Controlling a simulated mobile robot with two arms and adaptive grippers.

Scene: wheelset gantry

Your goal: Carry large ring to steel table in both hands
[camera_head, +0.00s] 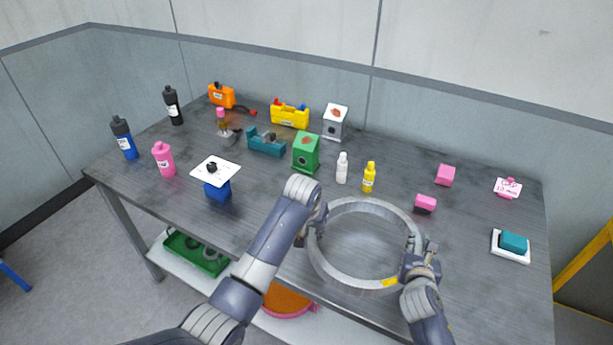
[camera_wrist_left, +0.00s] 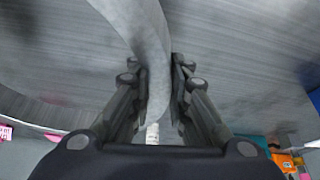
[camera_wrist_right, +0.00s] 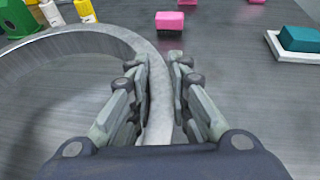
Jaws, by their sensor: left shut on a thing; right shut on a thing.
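The large ring (camera_head: 372,205) is a grey metal hoop with a yellow mark on its near right rim. It is at the front middle of the steel table (camera_head: 470,285), over the tabletop; I cannot tell whether it touches. My left gripper (camera_head: 314,232) is shut on the ring's left side, and the ring wall (camera_wrist_left: 150,50) runs between its fingers in the left wrist view. My right gripper (camera_head: 418,250) is shut on the ring's right side, and the ring wall (camera_wrist_right: 158,95) passes between its fingers in the right wrist view.
Beyond the ring stand a white bottle (camera_head: 342,168), a yellow bottle (camera_head: 369,177) and a green box (camera_head: 306,153). A pink block (camera_head: 425,204) is close to the ring's right. A white tray with a teal block (camera_head: 513,242) lies at the right. Bare tabletop lies right of the ring.

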